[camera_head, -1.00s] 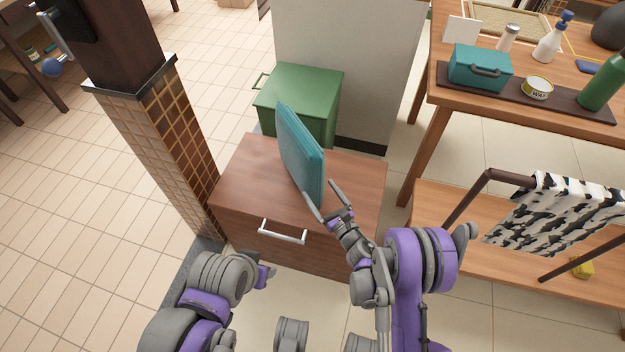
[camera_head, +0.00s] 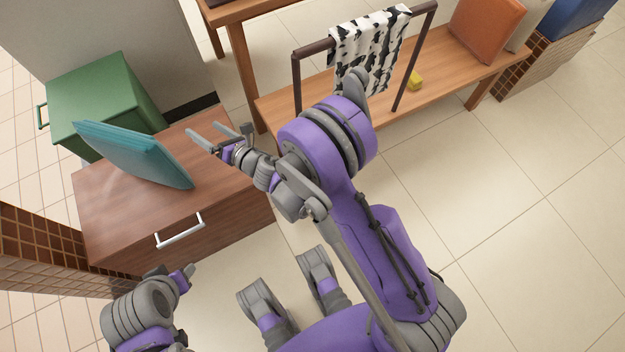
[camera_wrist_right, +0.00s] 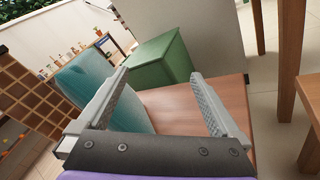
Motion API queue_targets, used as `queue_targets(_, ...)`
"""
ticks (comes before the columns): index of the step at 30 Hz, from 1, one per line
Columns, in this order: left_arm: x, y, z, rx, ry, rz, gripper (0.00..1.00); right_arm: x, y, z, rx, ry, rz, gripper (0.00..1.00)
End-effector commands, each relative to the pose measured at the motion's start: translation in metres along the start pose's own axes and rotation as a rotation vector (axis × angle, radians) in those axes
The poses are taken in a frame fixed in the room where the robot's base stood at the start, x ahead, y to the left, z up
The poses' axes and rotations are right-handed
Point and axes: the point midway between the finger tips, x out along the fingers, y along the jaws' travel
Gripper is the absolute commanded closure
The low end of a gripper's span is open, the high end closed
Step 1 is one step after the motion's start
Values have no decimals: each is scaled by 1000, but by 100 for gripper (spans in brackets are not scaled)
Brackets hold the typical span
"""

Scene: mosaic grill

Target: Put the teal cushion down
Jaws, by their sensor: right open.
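The teal cushion (camera_head: 135,153) stands tilted on the wooden drawer cabinet's top (camera_head: 100,200), with its lower edge near the front. I cannot tell whether it leans on the green box behind it. My right gripper (camera_head: 204,130) is open and empty, just to the right of the cushion and apart from it in the head view. In the right wrist view the cushion (camera_wrist_right: 85,80) is at the left, partly hidden behind the left finger, and the space between the fingers (camera_wrist_right: 158,75) is empty. My left gripper (camera_head: 182,278) is low at the left, its jaws unclear.
A green box (camera_head: 105,90) with a handle is behind the cabinet. The cabinet's white drawer handle (camera_head: 180,231) sticks out in front. A wooden bench (camera_head: 450,75) with a dark rail and a cow-print cloth (camera_head: 368,45) is to the right. A tiled pillar (camera_head: 45,250) is left.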

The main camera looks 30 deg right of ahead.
Motion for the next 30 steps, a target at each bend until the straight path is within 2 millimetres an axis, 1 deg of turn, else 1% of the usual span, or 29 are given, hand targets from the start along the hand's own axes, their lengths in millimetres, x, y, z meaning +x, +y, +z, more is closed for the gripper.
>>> queue_targets(1,0,0,0,0,0,0,50,-9,-7,28,136,-20,-77,0)
queue_targets(3,0,0,0,0,0,0,50,-24,-18,56,341,-53,-182,0)
queue_targets(5,0,0,0,0,0,0,50,-40,-26,77,517,-88,-268,0)
queue_targets(6,0,0,0,0,0,0,50,-53,-32,88,634,-113,-325,0)
queue_targets(8,0,0,0,0,0,0,50,-75,-39,101,810,-156,-410,0)
queue_targets(9,0,0,0,0,0,0,50,-91,-43,107,926,-188,-464,0)
queue_targets(11,0,0,0,0,0,0,50,-117,-48,113,1100,-238,-546,0)
queue_targets(12,0,0,0,0,0,0,50,-135,-50,115,1215,-276,-601,0)
queue_targets(14,0,0,0,0,0,0,50,-164,-52,114,1383,-335,-682,0)
queue_targets(15,0,0,0,0,0,0,50,-184,-52,112,1493,-377,-735,0)
queue_targets(17,0,0,0,0,0,0,50,-213,-51,105,1653,-443,-815,0)
queue_targets(18,0,0,0,0,0,0,50,-233,-49,99,1755,-490,-868,0)
queue_targets(20,0,0,0,0,0,0,50,-263,-44,88,1902,-563,-949,0)
queue_targets(21,0,0,0,0,0,0,50,-282,-40,80,1993,-612,-1000,0)
queue_targets(24,0,0,0,0,0,0,50,-321,-30,60,2181,-727,-1117,0)
queue_targets(27,0,0,0,0,0,0,50,-348,-20,43,2306,-815,-1204,0)
queue_targets(30,0,0,0,0,0,0,50,-362,-14,34,2373,-868,-1255,0)
